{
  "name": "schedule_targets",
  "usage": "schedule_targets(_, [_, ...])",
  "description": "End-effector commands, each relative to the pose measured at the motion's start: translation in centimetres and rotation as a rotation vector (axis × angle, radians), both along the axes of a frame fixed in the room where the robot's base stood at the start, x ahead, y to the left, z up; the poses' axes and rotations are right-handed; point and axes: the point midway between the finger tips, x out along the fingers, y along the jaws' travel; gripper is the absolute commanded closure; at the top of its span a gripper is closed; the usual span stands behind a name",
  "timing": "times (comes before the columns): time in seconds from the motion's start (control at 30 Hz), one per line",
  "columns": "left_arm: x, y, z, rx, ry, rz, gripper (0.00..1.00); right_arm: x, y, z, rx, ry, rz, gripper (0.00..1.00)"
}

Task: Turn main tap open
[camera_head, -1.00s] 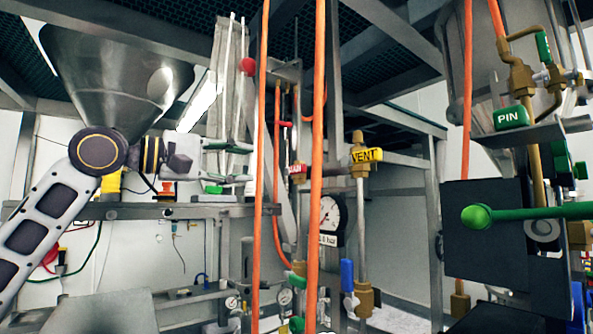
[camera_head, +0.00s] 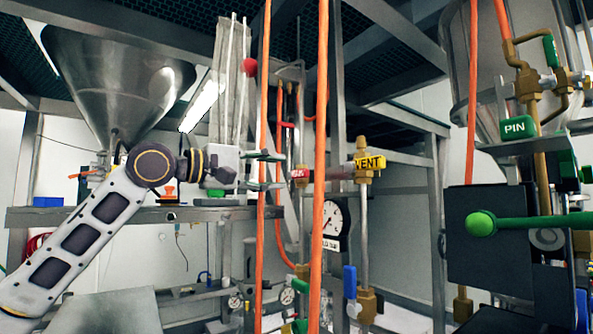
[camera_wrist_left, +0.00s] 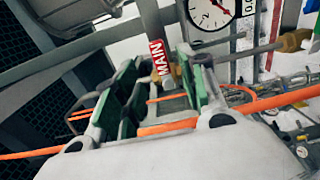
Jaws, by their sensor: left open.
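The main tap is a red handle marked MAIN (camera_wrist_left: 158,57); in the head view it is the small red piece (camera_head: 300,174) left of the yellow VENT tap. My left gripper (camera_head: 277,171) reaches in from the left, its two fingers spread one above the other, just left of the red handle. In the left wrist view the green-padded fingers (camera_wrist_left: 158,80) are apart, and the MAIN handle shows between and beyond their tips. I cannot tell if they touch it. My right gripper is not in view.
Orange hoses (camera_head: 319,120) hang upright near the tap, and one (camera_wrist_left: 165,127) crosses the left gripper in the wrist view. The yellow VENT tap (camera_head: 367,163) and a pressure gauge (camera_head: 332,217) are close by. A steel funnel (camera_head: 115,80) hangs above my left arm.

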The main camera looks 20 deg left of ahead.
Motion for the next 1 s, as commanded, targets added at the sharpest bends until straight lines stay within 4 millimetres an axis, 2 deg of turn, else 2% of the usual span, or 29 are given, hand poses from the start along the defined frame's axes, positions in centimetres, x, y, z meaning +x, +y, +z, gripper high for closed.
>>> schedule_targets(0.5, [4.9, -3.8, 0.2, 0.0, 0.0, 0.0, 0.59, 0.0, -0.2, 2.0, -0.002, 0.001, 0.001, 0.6])
schedule_targets(0.7, [5.6, -4.3, 0.1, 0.0, -0.001, 0.001, 0.59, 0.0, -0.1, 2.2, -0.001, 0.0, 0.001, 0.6])
schedule_targets(1.0, [5.7, -4.4, 0.0, 0.001, -0.001, 0.001, 0.59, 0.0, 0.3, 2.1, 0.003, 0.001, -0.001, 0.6])
